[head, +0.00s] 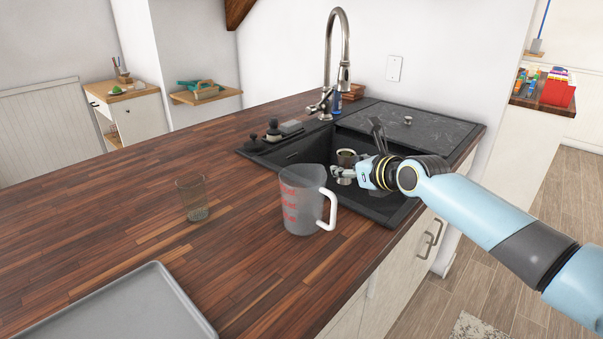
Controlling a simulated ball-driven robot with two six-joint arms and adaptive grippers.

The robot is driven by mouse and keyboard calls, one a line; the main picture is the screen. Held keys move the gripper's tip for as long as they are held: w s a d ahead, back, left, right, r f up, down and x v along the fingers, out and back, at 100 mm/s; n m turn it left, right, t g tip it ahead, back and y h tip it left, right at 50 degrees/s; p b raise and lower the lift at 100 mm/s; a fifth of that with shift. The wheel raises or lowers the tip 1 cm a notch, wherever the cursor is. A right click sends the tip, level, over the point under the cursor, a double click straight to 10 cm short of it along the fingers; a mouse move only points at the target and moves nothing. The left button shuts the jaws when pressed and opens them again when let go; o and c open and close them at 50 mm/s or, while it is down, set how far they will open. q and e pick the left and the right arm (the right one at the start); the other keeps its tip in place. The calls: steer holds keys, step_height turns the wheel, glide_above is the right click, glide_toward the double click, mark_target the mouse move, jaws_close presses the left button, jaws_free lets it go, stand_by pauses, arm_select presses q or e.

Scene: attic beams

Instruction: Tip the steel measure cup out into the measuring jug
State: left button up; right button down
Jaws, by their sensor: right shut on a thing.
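The measuring jug (302,205) stands upright on the wooden counter, left of the sink's front edge. It is clear with red marks and a white handle on its right side. My right gripper (348,172) is behind and right of the jug, over the black sink. It is shut on the steel measure cup (347,157), a small metal cup that looks upright and apart from the jug. The cup's contents are too small to tell. My left gripper is not in view.
A glass (192,198) stands on the counter left of the jug. A grey tray (125,305) lies at the front left. The black sink (300,155) has a tall faucet (342,75) behind it. The counter between glass and jug is clear.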

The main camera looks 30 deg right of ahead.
steer(key=shift+a+r+n, duration=0.1)
steer(key=shift+a+n, duration=0.1)
steer(key=shift+n, duration=0.1)
steer(key=shift+a+n, duration=0.25)
steer(key=shift+n, duration=0.05)
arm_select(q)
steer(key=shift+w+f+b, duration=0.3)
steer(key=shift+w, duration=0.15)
arm_select(e)
steer(key=shift+r, duration=0.1)
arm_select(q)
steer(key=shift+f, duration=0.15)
arm_select(e)
steer(key=shift+a+h, duration=0.15)
steer(key=shift+h, duration=0.15)
